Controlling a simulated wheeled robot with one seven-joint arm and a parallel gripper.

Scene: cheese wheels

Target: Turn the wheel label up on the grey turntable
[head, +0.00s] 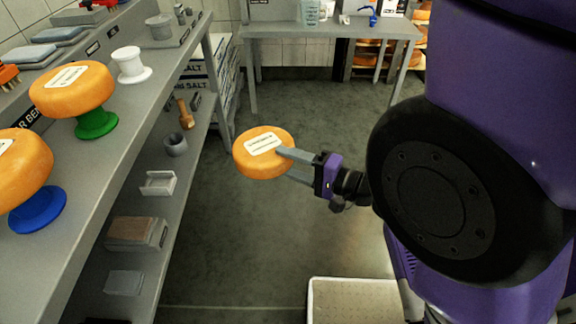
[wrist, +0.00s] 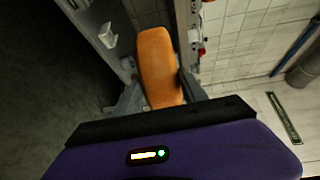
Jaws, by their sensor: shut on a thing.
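My gripper (head: 287,163) is shut on an orange cheese wheel (head: 258,165), held in the air over the floor right of the bench. Its white label (head: 263,144) faces up in the head view. The wrist view shows the held wheel (wrist: 159,65) edge-on between the two fingers of my gripper (wrist: 160,92). A grey round thing (head: 160,28) stands far back on the bench; I cannot tell whether it is the grey turntable. A white stand (head: 128,67) is empty. Other labelled wheels sit on a green stand (head: 97,124) and a blue stand (head: 39,210).
The grey bench (head: 105,160) runs along the left, with a lower shelf (head: 150,235) of small tools and boxes. A far table (head: 325,31) stands at the back. A pale tray (head: 353,301) is at the bottom. The floor between is clear.

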